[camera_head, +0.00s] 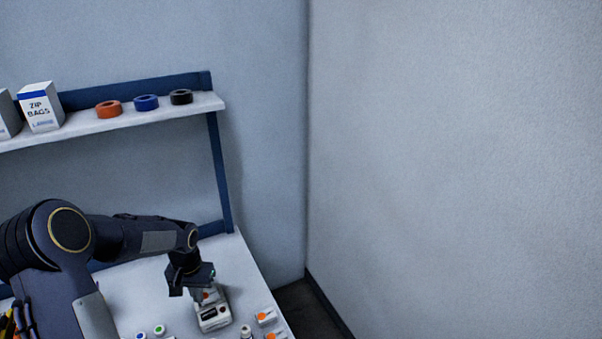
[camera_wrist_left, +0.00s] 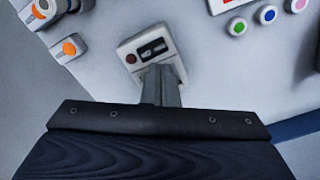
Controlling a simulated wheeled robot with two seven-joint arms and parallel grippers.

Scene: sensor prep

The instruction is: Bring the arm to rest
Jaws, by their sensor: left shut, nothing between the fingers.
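My left arm comes in from the left in the head view. My left gripper (camera_head: 207,290) points down over a small white device (camera_head: 212,318) on the white table. In the left wrist view, the closed fingers (camera_wrist_left: 161,80) overlap the near end of the device (camera_wrist_left: 140,48), which has a dark panel and a red button. The fingers are shut with nothing between them. I cannot tell whether the fingertips touch the device. My right gripper is not in view.
Orange-marked white parts (camera_head: 266,317) lie right of the device, near the table's edge. Coloured caps (camera_head: 159,330) lie to its left. A shelf (camera_head: 75,131) above holds a zip bags box (camera_head: 40,108) and tape rolls (camera_head: 146,103). Walls stand behind and right.

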